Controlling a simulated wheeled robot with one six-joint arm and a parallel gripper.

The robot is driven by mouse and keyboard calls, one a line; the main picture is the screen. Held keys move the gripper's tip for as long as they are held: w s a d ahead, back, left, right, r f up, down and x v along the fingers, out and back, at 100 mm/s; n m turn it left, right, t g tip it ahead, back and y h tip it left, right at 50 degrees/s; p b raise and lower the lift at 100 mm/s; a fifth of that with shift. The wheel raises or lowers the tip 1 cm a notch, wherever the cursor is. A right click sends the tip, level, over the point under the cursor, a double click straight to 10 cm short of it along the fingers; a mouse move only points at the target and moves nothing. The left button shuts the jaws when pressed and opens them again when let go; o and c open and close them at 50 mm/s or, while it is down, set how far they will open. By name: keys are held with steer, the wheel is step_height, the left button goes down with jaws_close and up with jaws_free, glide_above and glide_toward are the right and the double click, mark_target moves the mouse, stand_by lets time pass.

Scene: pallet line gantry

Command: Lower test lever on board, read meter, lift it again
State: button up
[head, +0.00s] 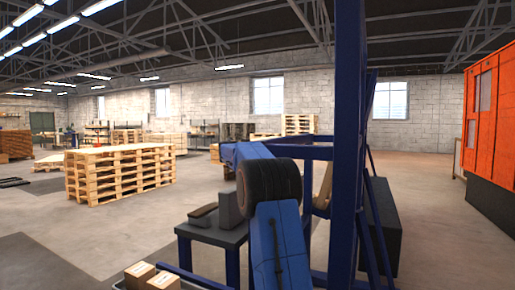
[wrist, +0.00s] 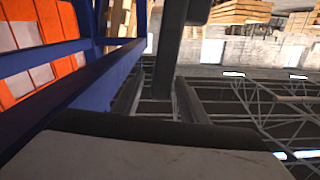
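I cannot make out the test lever, the board or the meter in either view. In the wrist view my gripper (wrist: 159,90) shows as two dark fingers standing apart, with roof trusses visible through the gap, so it is open and empty. A dark grey bar (wrist: 168,50) shows past the fingertips; I cannot tell what it belongs to or how far off it is. In the head view my blue arm fills the lower middle, and my gripper cannot be picked out there.
A blue gantry post (head: 347,150) rises close to my arm; blue beams (wrist: 85,90) also cross the wrist view. A dark table (head: 212,232) bears grey blocks. Stacked pallets (head: 120,172) stand left, an orange machine (head: 491,120) right.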

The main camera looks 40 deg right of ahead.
steer(key=shift+x, duration=0.8)
jaws_close()
steer(key=shift+w+a, duration=0.1)
